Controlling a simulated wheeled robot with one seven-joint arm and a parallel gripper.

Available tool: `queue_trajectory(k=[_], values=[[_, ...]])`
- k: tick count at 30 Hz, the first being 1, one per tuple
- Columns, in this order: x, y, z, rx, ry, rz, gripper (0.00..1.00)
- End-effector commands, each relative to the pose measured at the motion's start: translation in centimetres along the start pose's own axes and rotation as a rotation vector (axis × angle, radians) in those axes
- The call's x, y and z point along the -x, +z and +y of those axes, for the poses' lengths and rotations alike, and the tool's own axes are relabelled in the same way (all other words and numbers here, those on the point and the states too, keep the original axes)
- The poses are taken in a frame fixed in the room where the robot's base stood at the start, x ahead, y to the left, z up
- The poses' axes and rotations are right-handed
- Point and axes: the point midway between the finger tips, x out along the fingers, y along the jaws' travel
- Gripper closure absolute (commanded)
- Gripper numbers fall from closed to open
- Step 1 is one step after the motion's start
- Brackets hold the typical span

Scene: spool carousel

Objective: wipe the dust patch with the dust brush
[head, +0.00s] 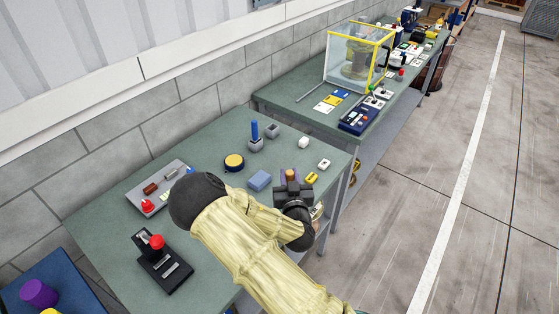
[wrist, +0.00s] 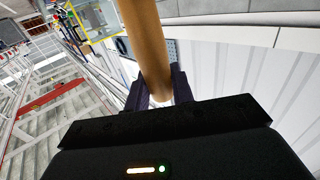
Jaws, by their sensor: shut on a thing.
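My gripper (head: 292,186) is over the right front part of the near green table (head: 215,150). It is shut on a brown wooden handle, which I take to be the dust brush (head: 290,174). In the wrist view the handle (wrist: 145,38) runs up out of the picture from between the dark fingers (wrist: 158,92). The bristles cannot be made out in either view. I cannot make out the dust patch; my arm and gripper cover part of the table.
A blue peg (head: 254,130) stands in a grey holder. A red-knobbed black box (head: 163,262) is at the front left. A second table (head: 285,98) stands behind.

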Motion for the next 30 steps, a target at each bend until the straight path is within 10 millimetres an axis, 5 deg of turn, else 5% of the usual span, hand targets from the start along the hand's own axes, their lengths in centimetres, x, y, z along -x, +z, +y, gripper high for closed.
queue_trajectory(k=[13, 24, 30], values=[[6.8, 13.0, 7.7, 0.005, 0.060, -0.011, 0.99], [10.1, 18.6, 10.6, 0.005, 0.082, -0.017, 0.99], [10.2, 21.7, 10.8, 0.002, 0.084, -0.009, 0.99]])
